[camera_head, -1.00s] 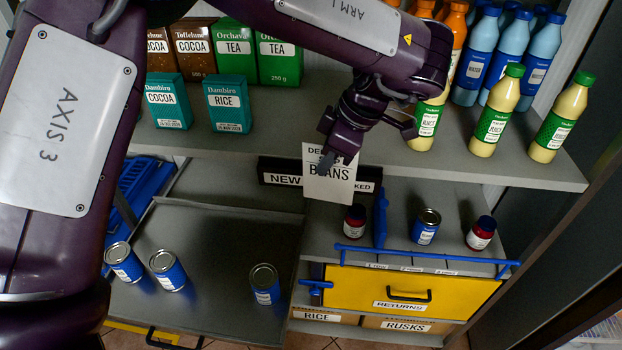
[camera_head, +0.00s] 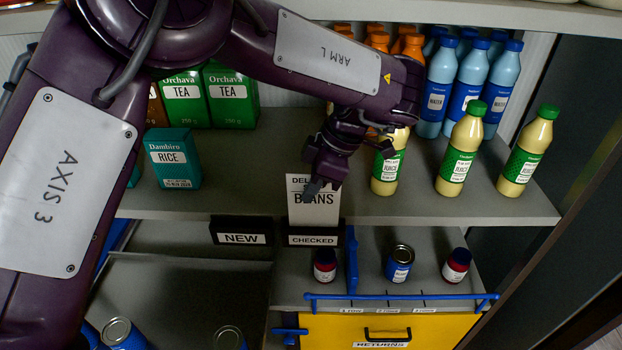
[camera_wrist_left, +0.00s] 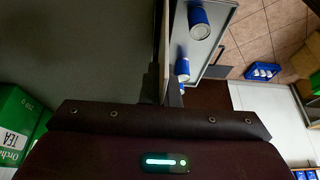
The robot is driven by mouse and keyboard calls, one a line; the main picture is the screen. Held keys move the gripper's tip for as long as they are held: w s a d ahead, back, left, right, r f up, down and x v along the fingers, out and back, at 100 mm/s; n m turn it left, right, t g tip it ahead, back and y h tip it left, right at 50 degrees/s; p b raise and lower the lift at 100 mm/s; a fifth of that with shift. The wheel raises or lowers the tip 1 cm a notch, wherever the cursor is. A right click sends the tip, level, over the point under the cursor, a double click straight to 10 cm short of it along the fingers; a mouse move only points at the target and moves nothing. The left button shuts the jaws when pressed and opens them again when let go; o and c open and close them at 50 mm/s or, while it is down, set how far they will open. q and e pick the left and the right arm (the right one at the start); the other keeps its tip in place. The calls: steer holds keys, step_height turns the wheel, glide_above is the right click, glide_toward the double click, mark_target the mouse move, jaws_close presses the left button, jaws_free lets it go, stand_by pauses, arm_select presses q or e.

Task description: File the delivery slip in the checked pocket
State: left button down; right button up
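The delivery slip (camera_head: 325,213), a white card reading BEANS, hangs upright in my left gripper (camera_head: 312,192). The gripper's fingers cover part of its print. In the left wrist view the fingers (camera_wrist_left: 165,92) look closed around a thin edge-on sheet. The checked pocket (camera_head: 314,240), a black holder with a CHECKED label, is directly below the slip. The slip's lower edge meets the pocket's top edge; I cannot tell whether it is inside or just above. My right gripper is not in view.
The NEW pocket (camera_head: 242,231) is immediately left of the checked one. Juice bottles (camera_head: 388,165) and a rice box (camera_head: 172,160) stand on the shelf above. Below are a blue can (camera_head: 399,264), small jars (camera_head: 456,266) and the yellow returns drawer (camera_head: 390,328).

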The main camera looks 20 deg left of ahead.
mark_target(311, 221)
arm_select(q)
steer(key=shift+f, duration=0.65)
step_height(311, 221, down, 2)
steer(key=shift+s+f, duration=0.1)
steer(key=shift+f, duration=0.1)
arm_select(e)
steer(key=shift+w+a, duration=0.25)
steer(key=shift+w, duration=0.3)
arm_select(q)
steer(key=shift+s, duration=0.1)
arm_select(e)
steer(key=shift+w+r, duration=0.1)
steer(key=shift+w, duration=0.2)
arm_select(q)
steer(key=c, duration=1.6)
jaws_free()
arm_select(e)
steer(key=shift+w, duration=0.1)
